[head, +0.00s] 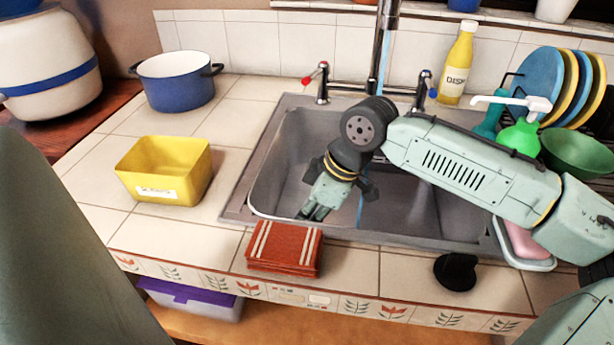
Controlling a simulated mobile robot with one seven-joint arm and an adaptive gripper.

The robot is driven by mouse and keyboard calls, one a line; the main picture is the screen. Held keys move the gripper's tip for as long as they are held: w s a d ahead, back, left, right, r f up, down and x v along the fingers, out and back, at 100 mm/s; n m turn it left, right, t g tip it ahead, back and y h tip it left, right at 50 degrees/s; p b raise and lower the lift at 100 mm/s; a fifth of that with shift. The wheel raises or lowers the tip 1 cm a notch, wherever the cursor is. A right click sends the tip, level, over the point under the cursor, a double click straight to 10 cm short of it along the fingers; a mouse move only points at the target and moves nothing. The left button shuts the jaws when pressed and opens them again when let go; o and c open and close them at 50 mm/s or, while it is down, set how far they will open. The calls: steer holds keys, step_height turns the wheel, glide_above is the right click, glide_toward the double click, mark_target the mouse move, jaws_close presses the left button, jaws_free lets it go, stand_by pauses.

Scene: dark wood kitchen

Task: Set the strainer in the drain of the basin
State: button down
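The steel basin (285,165) is set in the tiled counter, and my arm crosses over it from the right. My gripper (314,214) points down inside the left part of the basin, near its front wall. Its fingertips are small and partly hidden by the front rim, so I cannot tell whether they are open, shut or holding something. The drain is not visible. I cannot make out a strainer for certain. A small black round object (457,271) lies on the counter in front of the basin at the right, apart from my gripper; its identity is unclear.
A red striped cloth stack (284,248) lies at the front rim. A yellow tub (165,170) and blue pot (177,80) stand left. The faucet (381,50), dish soap bottle (457,65), plate rack (560,85) and green bowl (578,153) stand behind and right.

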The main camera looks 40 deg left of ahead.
steer(key=shift+f, duration=1.7)
steer(key=shift+f, duration=0.1)
steer(key=c, duration=1.6)
jaws_free()
steer(key=v, duration=1.2)
steer(key=shift+w+b, duration=0.1)
steer(key=shift+b, duration=0.3)
